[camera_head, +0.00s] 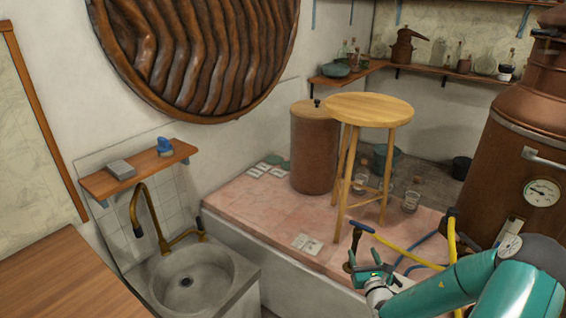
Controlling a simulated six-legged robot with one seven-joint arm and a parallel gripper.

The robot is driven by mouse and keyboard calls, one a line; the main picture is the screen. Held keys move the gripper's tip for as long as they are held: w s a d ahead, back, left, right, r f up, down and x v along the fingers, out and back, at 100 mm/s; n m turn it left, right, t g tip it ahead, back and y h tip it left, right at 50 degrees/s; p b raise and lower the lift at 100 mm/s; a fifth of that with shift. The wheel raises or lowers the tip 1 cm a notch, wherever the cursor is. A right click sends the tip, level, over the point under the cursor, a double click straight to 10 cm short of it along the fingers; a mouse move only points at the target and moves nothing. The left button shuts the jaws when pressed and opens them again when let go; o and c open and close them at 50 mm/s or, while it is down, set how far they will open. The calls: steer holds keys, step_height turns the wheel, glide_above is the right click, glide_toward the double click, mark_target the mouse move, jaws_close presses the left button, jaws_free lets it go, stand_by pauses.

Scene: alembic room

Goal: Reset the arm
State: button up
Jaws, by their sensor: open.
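My gripper (369,262) is at the lower right, at the end of my teal arm, which reaches in from the bottom right corner. Its jaws are open, and I see nothing held between them. It appears in front of the pink tiled platform (250,210). A small dark object shows just beside the jaws, and I cannot tell whether it touches them.
A wooden stool (368,110) stands on the platform beside a copper drum (314,150). A large copper still (500,170) with a gauge and a yellow hose (410,257) is close on the right. A stone sink (190,280) and a wooden counter (60,285) are at left.

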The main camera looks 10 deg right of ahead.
steer(key=s+a+r+n+g+y, duration=0.1)
steer(key=a+r+n+g+y, duration=0.2)
steer(key=a+r+n+y, duration=0.55)
steer(key=s+a+r+n+g+y, duration=0.25)
steer(key=a+r+n+y, duration=0.3)
steer(key=a+n, duration=0.55)
steer(key=s+a+r+n+g, duration=0.3)
steer(key=s+a+n+g, duration=0.25)
steer(key=a, duration=0.35)
steer(key=s+a+r+n+g+h, duration=0.25)
steer(key=s+n+g+h, duration=0.35)
steer(key=s, duration=0.5)
steer(key=s+d+r+n+t+h, duration=0.4)
steer(key=s+d+r+n+h, duration=0.1)
steer(key=d+r, duration=0.3)
steer(key=shift+s+r+n+t, duration=0.2)
steer(key=shift+s+n+t, duration=0.2)
steer(key=shift+s+n, duration=0.45)
